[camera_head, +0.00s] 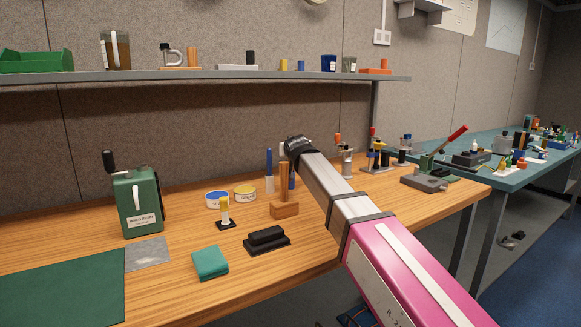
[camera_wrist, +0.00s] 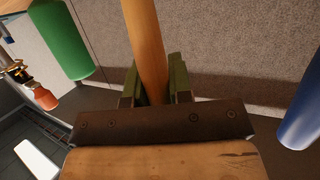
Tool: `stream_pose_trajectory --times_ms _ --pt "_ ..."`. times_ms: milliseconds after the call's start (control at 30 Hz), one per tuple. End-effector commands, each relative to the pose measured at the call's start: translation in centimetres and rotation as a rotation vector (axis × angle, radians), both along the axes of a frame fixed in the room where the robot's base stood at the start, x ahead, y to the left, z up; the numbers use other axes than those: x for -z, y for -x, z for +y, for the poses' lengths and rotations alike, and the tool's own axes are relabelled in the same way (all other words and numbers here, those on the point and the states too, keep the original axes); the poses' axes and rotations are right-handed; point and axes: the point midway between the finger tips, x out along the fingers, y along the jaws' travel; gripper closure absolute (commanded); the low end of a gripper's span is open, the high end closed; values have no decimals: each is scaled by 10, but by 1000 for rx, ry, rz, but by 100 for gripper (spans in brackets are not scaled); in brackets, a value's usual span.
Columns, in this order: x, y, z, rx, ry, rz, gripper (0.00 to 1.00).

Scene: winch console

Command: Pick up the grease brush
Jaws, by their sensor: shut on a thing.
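The grease brush shows as an upright, round wooden handle (camera_head: 284,178) in the head view. It rises at an orange-brown wooden block (camera_head: 285,210) on the bench; I cannot tell if it touches the block. The bristles are not visible. In the wrist view the handle (camera_wrist: 146,40) runs from the top edge in between the two dark green jaws of my gripper (camera_wrist: 154,88), which is shut on it. In the head view my black wrist sits just above the handle, and the jaws are hard to make out.
A blue upright handle (camera_head: 269,165) stands close left of the brush; it likely shows in the wrist view too (camera_wrist: 302,112). A green cylinder (camera_wrist: 62,40) is on the other side. A shelf (camera_head: 200,76) runs above.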

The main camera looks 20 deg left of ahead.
Motion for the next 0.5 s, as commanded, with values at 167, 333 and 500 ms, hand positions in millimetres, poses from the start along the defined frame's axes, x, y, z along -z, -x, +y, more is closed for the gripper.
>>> stream_pose_trajectory --times_ms 167,333,500 --pt "-2 0 0 0 0 0 100" --pt "-20 -1 1 0 0 -1 100" --pt "-51 -1 1 0 -1 -2 100"
